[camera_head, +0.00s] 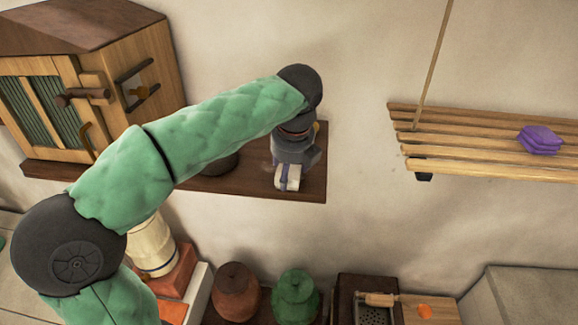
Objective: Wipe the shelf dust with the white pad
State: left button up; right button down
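The dark brown wall shelf (313,184) runs from under the wooden cabinet to the middle of the view. My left arm comes in from the left, and my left gripper (290,168) points down over the right part of this shelf. It appears shut on the white pad (288,179), which is at the shelf surface near the front edge. The fingertips are partly hidden, and I cannot tell how firmly the pad touches the wood. A faint pale patch, possibly dust, shows beside the gripper. My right gripper is not in view.
A wooden cabinet (150,62) stands on the shelf's left part; a dark round thing (219,165) sits partly behind my arm. A slatted rack (470,160) with a purple folded cloth (540,139) is at right. Below are a brown jar (236,292) and a green jar (296,298).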

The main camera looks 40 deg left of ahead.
pick_arm(q)
jog(key=shift+f, duration=0.1)
notch_tip(320, 180, up, 3)
jog(key=p, duration=0.2)
jog(key=shift+f+p, duration=0.2)
jog(key=shift+p, duration=0.1)
jog(key=shift+r, duration=1.8)
jog(key=shift+r, duration=0.1)
notch_tip(320, 180, up, 3)
jog(key=shift+f, duration=0.1)
